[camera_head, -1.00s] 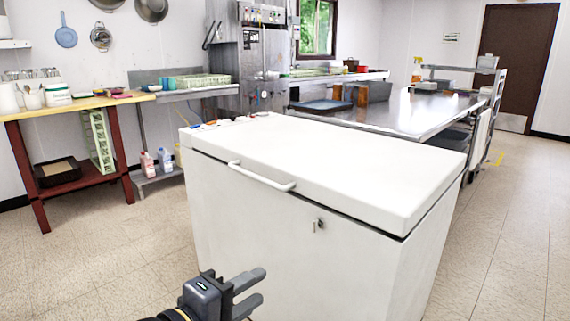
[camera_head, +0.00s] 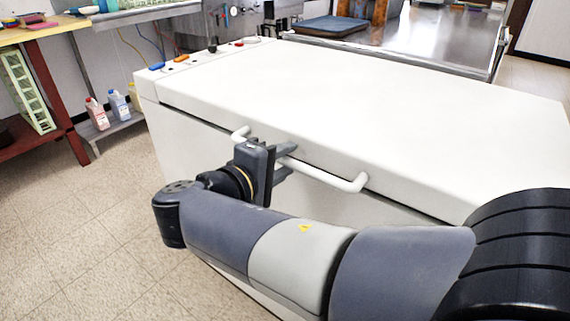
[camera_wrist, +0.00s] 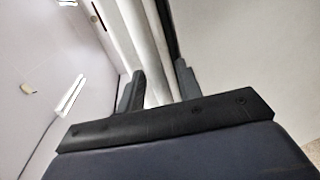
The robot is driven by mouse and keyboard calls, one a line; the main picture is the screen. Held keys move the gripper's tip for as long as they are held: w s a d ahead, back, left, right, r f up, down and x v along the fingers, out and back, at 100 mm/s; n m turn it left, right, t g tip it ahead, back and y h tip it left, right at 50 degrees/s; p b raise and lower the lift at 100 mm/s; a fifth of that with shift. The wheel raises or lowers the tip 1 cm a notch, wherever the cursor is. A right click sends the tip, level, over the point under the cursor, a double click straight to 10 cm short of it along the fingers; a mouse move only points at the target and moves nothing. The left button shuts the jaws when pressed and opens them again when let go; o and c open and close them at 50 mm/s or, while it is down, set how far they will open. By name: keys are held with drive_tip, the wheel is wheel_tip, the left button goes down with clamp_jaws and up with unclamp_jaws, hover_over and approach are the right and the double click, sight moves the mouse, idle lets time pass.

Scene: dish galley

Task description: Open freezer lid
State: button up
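The white chest freezer (camera_head: 190,140) stands in front of me with its flat lid (camera_head: 370,105) closed. A white bar handle (camera_head: 328,178) runs along the lid's front edge. My gripper (camera_head: 287,160) is at the left half of the handle, with its two dark fingers pointing toward the lid, one above and one below the bar. In the wrist view the fingers (camera_wrist: 160,88) stand apart, with a white bar-like strip running between them. I see no clear contact on both sides. My arm hides part of the freezer front.
A steel table (camera_head: 430,40) with a blue tray (camera_head: 330,26) stands behind the freezer. At the left are a red-legged wooden table (camera_head: 62,105) and bottles (camera_head: 97,113) on a low shelf. The floor (camera_head: 70,220) at the front left is clear. Small coloured items lie on the freezer's back-left edge.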

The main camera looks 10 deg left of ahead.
drive_tip(key=shift+w+d, duration=0.1)
drive_tip(key=shift+w, duration=0.15)
drive_tip(key=shift+c, duration=0.5)
clamp_jaws()
